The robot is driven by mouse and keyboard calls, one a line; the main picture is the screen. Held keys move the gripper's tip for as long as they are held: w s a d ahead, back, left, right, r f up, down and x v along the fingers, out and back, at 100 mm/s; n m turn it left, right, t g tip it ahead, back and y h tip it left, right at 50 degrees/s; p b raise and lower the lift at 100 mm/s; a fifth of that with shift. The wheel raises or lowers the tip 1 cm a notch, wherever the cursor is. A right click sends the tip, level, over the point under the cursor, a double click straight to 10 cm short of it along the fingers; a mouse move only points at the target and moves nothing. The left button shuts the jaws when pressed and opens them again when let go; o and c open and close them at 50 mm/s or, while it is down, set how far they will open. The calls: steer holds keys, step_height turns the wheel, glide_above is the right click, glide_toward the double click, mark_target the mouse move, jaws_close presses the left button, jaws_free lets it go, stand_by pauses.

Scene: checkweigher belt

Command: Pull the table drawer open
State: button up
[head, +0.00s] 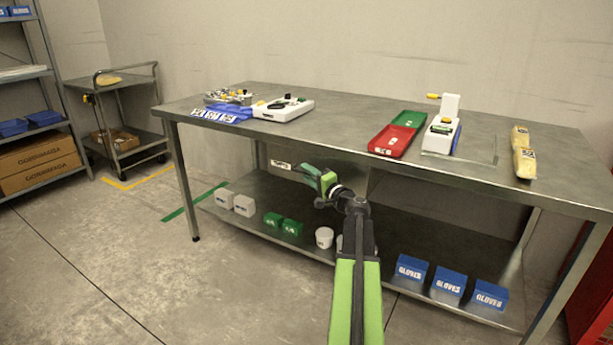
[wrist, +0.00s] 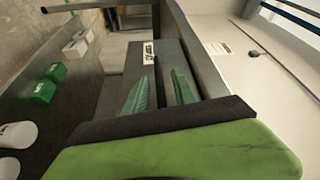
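The drawer (head: 292,157) hangs under the steel table (head: 330,122), and its grey front bears a small white label (head: 281,165). The drawer looks shut. My gripper (head: 310,176) is in front of the drawer, just right of the label, and hides part of the front. In the wrist view the drawer front (wrist: 171,50) lies ahead of my gripper (wrist: 163,76). The two green fingers are apart, and a dark narrow strip shows between and beyond them. I cannot tell whether this is the handle or whether the fingers touch it.
On the tabletop are a red tray (head: 392,141), a green tray (head: 409,119), a white device (head: 441,133) and yellowish packs (head: 523,152). The lower shelf (head: 350,240) holds blue glove boxes (head: 447,286), white tubs and small boxes. A cart (head: 118,105) stands at the left.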

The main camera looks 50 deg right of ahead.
jaws_close()
stand_by(1.2)
